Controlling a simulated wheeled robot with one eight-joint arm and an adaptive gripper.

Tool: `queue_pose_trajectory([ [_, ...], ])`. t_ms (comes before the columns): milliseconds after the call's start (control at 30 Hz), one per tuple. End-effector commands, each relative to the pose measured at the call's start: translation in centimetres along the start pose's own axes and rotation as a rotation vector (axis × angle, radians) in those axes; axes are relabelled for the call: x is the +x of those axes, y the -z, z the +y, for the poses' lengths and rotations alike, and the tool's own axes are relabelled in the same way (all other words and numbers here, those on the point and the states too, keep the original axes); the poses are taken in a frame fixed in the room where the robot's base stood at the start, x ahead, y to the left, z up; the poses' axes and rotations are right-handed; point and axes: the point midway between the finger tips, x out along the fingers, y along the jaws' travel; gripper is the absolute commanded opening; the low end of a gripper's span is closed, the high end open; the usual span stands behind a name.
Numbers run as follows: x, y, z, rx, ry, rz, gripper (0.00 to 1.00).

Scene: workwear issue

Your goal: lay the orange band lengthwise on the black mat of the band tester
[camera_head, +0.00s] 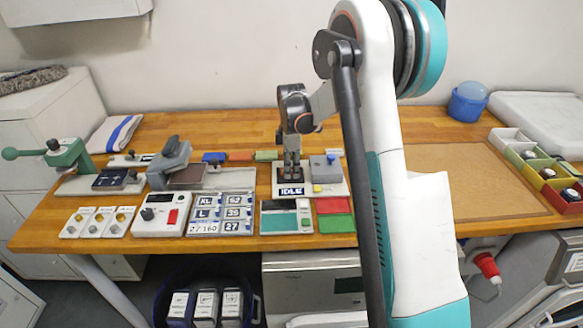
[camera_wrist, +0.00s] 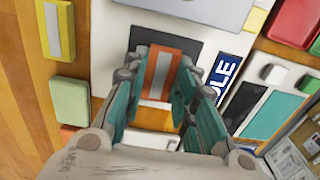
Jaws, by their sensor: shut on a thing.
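The orange band (camera_wrist: 163,68) with a silver stripe is between the fingers of my gripper (camera_wrist: 160,80) in the wrist view. My gripper is shut on it. In the head view my gripper (camera_head: 291,166) points down over the band tester (camera_head: 338,188), a pale unit with an IDLE display (camera_head: 291,190). The fingers hide the band there. The black mat (camera_wrist: 117,50) lies behind and around the band in the wrist view; it also shows in the head view (camera_head: 284,181). I cannot tell whether the band touches the mat.
A grey block (camera_head: 325,168) stands on the tester, right of my gripper. A yellow band with a grey stripe (camera_wrist: 57,30) and a green block (camera_wrist: 70,101) lie left in the wrist view. Red and green pads (camera_head: 335,223) lie in front. A brown board (camera_head: 450,180) is clear at right.

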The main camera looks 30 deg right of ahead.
Motion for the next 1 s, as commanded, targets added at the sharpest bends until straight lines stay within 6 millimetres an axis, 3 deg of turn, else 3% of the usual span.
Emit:
queue_pose_trajectory([
  [67, 0.3, 0.0, 0.0, 0.000, 0.000, 0.000, 0.14],
  [100, 0.3, 0.0, 0.0, 0.000, 0.000, 0.000, 0.33],
  [167, 0.2, 0.0, 0.0, 0.000, 0.000, 0.000, 0.46],
  [567, -0.2, 0.0, 0.0, 0.000, 0.000, 0.000, 0.46],
  [733, -2.5, 0.0, 0.0, 0.000, 0.000, 0.000, 0.46],
  [1000, -8.2, 0.0, 0.0, 0.000, 0.000, 0.000, 0.46],
])
